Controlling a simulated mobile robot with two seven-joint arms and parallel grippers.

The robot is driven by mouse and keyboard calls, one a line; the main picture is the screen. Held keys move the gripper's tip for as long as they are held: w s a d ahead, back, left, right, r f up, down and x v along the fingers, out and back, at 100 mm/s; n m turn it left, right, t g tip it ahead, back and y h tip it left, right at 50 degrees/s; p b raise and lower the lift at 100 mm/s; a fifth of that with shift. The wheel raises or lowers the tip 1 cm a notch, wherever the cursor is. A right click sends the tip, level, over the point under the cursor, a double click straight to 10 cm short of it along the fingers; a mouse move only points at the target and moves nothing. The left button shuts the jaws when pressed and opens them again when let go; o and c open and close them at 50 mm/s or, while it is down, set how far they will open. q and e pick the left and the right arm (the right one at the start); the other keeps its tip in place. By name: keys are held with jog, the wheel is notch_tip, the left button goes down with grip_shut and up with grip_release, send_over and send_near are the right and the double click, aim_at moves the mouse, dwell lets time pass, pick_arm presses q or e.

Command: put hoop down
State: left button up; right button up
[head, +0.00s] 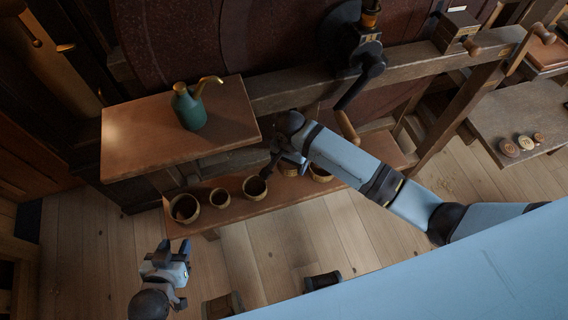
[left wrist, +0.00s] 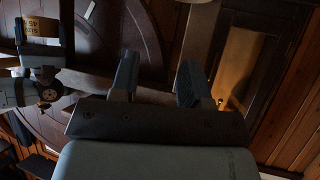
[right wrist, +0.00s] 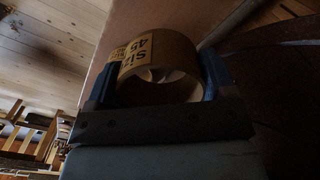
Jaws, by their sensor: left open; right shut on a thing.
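My right gripper (right wrist: 160,95) is shut on a brown hoop with a tan paper label reading size 45 (right wrist: 165,65), its pale inside facing the camera. The same labelled hoop (left wrist: 42,28) shows in the left wrist view, held up in the right gripper. In the head view my right gripper (head: 284,162) is over the lower shelf board (head: 225,213), partly covering the hoops there. I cannot tell whether the held hoop touches the board. My left gripper (head: 166,252) is open and empty, in front of the board's left end.
Several round hoops, such as the left one (head: 185,208), a small one (head: 219,198) and another (head: 254,187), stand in a row on the lower board. A green oil can (head: 189,108) stands on the upper board (head: 130,150). A crank handle (head: 347,127) hangs behind my right arm.

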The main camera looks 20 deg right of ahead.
send_over(289, 181)
notch_tip(289, 181, down, 6)
jog(key=shift+r, duration=0.25)
pick_arm(q)
jog(key=shift+s+f+b, duration=0.3)
jog(key=shift+f+b, duration=0.1)
jog(key=shift+f, duration=0.2)
pick_arm(e)
jog(key=shift+f, duration=2.25)
jog(key=shift+f, duration=0.15)
jog(key=o, duration=0.8)
notch_tip(289, 181, up, 12)
jog(key=p, duration=0.1)
jog(key=s+a+f+n+t+y, duration=0.2)
jog(key=s+f+n+t+y, duration=0.25)
jog(key=s, duration=0.35)
pick_arm(q)
jog(key=shift+r, duration=0.45)
pick_arm(e)
jog(key=s+d+r+n+t, duration=0.1)
jog(key=s+d+n+t, duration=0.1)
jog(key=s, duration=0.1)
jog(key=s+d+r+n+t, duration=0.1)
jog(key=s+d+n+t, duration=0.1)
jog(key=s+n, duration=0.1)
jog(key=s+d+r+n+t+h, duration=0.1)
jog(key=s+d+r+n+t, duration=0.1)
jog(key=s+d, duration=0.1)
jog(key=shift+d+r+t, duration=0.1)
jog(key=shift+t, duration=0.15)
